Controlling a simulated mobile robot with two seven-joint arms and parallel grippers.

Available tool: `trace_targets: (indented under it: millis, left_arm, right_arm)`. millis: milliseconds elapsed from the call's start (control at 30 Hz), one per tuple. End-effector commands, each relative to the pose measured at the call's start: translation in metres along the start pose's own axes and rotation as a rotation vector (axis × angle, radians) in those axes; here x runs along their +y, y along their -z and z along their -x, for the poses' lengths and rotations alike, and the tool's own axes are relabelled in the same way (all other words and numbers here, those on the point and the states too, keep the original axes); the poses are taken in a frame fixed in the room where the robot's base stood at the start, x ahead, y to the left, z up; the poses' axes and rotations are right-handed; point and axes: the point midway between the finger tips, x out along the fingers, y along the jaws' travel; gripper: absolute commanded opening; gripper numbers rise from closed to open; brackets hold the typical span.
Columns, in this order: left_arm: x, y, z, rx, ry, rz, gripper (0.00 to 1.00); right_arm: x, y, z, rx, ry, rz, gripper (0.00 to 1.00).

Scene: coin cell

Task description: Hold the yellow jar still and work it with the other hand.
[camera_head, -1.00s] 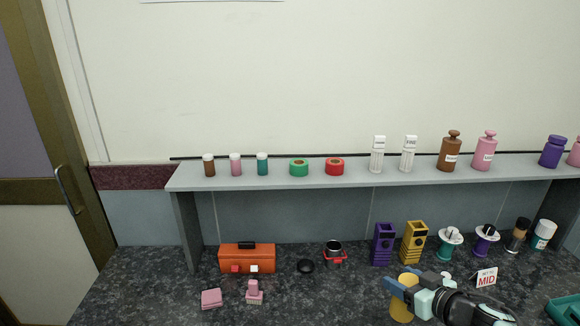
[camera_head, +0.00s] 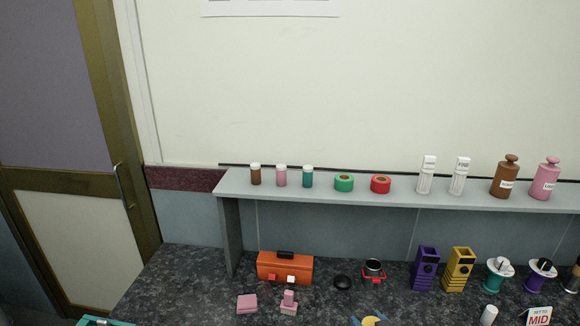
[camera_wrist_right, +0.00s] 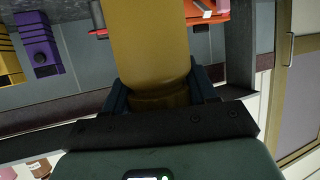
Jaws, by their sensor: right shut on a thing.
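The yellow jar (camera_wrist_right: 150,50) fills the upper middle of the right wrist view. My right gripper (camera_wrist_right: 160,90) is shut on it, with a dark finger on each side of the jar. In the head view only the top of the yellow jar (camera_head: 371,321) shows at the bottom edge, with the blue fingertips of my right gripper (camera_head: 369,319) beside it. The rest of the jar and my right arm are cut off there. My left gripper is not in view.
A grey shelf (camera_head: 400,196) with bottles and tape rolls runs behind. A teal edge (camera_head: 100,321) shows at lower left.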

Motion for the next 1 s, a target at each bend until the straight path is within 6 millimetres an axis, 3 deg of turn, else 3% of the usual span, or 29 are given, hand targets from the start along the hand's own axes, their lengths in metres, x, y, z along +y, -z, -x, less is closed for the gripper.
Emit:
trace_targets:
  millis: [200, 400, 767, 1000]
  left_arm:
    - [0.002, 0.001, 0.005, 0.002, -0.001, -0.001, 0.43]
    - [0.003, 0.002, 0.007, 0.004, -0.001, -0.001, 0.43]
    - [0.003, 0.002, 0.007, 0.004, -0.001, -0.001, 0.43]
    - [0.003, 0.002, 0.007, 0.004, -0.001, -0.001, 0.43]
  right_arm:
    - [-0.018, -0.046, -0.013, -0.008, -0.102, -0.042, 0.0]
    - [-0.022, -0.08, -0.012, -0.003, -0.178, -0.072, 0.0]
    - [-0.025, -0.088, -0.012, 0.004, -0.185, -0.077, 0.0]
    - [-0.045, -0.083, -0.022, 0.005, -0.033, -0.014, 0.0]
